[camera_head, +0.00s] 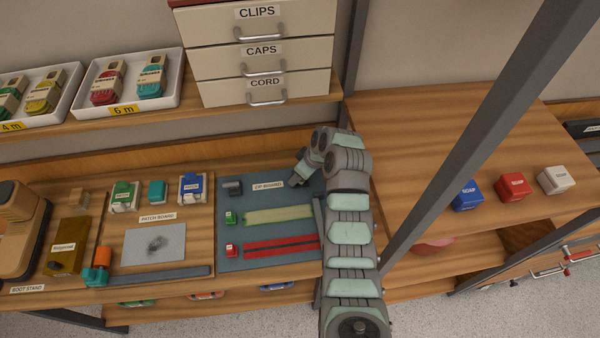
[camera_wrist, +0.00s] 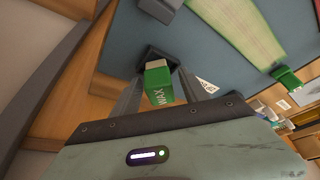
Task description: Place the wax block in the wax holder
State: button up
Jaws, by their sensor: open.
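The wax block (camera_wrist: 158,84) is small and green with a pale end and the word WAX. In the wrist view it sits between my two fingers, at the mouth of a dark square holder (camera_wrist: 147,54). How deep it sits in the holder is hard to tell. My gripper (camera_wrist: 157,88) is open around the block, with a finger on either side. In the head view my gripper (camera_head: 298,182) is low over the upper right part of the zip board; the block and this holder are hidden by my arm there.
The zip board (camera_head: 232,262) carries a dark grey piece (camera_head: 232,187), a green zip (camera_head: 280,215) and a red zip (camera_head: 280,247). Another grey box (camera_wrist: 160,9) stands close by in the wrist view. A drawer unit (camera_head: 262,70) is behind; soap blocks (camera_head: 512,186) are at right.

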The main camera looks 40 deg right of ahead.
jog(key=shift+r+p, duration=0.15)
jog(key=shift+p, duration=0.2)
jog(key=a+v, duration=0.1)
jog(key=v, duration=0.9)
jog(key=shift+d+r, duration=0.3)
jog(key=shift+d, duration=0.1)
